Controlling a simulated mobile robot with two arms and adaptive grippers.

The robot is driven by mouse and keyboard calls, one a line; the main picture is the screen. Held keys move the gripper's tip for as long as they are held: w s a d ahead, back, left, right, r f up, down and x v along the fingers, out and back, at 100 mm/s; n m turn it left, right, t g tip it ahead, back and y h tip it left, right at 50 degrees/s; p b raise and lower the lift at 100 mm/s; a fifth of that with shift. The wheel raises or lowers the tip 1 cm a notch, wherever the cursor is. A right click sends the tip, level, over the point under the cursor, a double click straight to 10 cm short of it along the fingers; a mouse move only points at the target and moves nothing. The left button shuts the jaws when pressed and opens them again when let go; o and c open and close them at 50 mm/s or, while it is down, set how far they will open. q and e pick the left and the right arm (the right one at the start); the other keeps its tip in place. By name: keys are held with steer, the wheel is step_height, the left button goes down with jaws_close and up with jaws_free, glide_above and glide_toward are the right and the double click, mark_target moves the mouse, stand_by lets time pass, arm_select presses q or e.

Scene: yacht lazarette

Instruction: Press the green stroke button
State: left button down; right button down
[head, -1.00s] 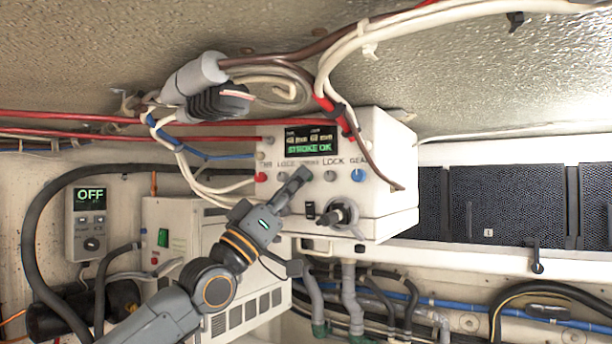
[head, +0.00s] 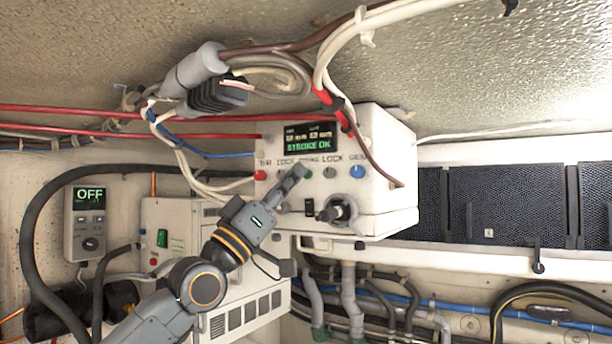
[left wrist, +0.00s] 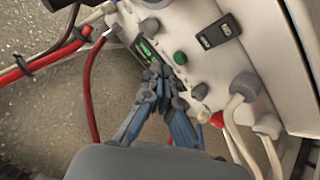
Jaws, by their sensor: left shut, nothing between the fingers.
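The green stroke button (head: 308,173) is a small round button on the front of the white control box (head: 385,150), below a display (head: 310,139) that reads "STROKE OK". In the left wrist view the green button (left wrist: 180,57) shows clear of the fingers. My left gripper (head: 297,172) is shut and empty, its fingertips just left of the green button in the head view. In the wrist view the fingertips (left wrist: 157,74) are close to the panel, beside the button; I cannot tell whether they touch the panel. My right gripper is out of view.
Other controls sit in the button's row: a red one (head: 260,175), a grey one (head: 330,173) and a blue one (head: 357,172). A black rocker switch (head: 309,208) is below. Red, white and brown cables hang around the box.

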arm_select(q)
steer(key=s+a, duration=0.1)
steer(key=s, duration=0.1)
steer(key=s+a+p, duration=0.1)
steer(key=s+a, duration=0.1)
stand_by(0.3)
steer(key=shift+w, duration=0.15)
stand_by(0.4)
